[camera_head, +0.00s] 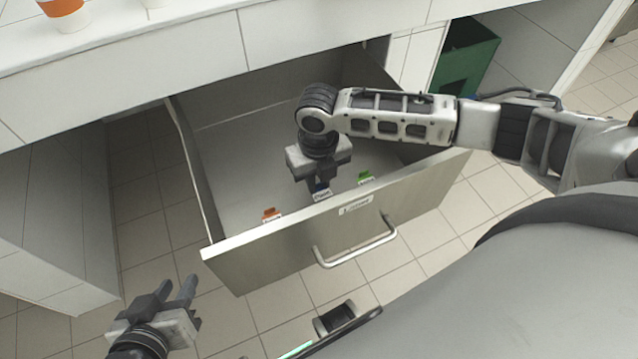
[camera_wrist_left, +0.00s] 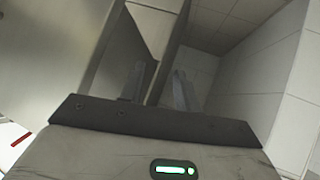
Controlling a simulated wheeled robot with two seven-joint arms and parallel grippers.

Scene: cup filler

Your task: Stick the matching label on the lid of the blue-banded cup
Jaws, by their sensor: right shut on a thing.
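My right gripper (camera_head: 319,184) reaches down into the open drawer (camera_head: 225,160) and is shut on the blue label (camera_head: 322,195), which stands near the inside of the drawer front. An orange label (camera_head: 271,215) is left of it and a green label (camera_head: 365,178) right of it. My left gripper (camera_head: 180,285) is open and empty, low outside the drawer at the left; its spread fingers also show in the left wrist view (camera_wrist_left: 158,88). No blue-banded cup can be made out.
An orange-banded cup (camera_head: 66,14) and part of a white cup (camera_head: 153,3) stand on the counter (camera_head: 120,30). The drawer front has a bar handle (camera_head: 357,250). A green bin (camera_head: 468,55) is at the back right. Tiled floor lies around the drawer.

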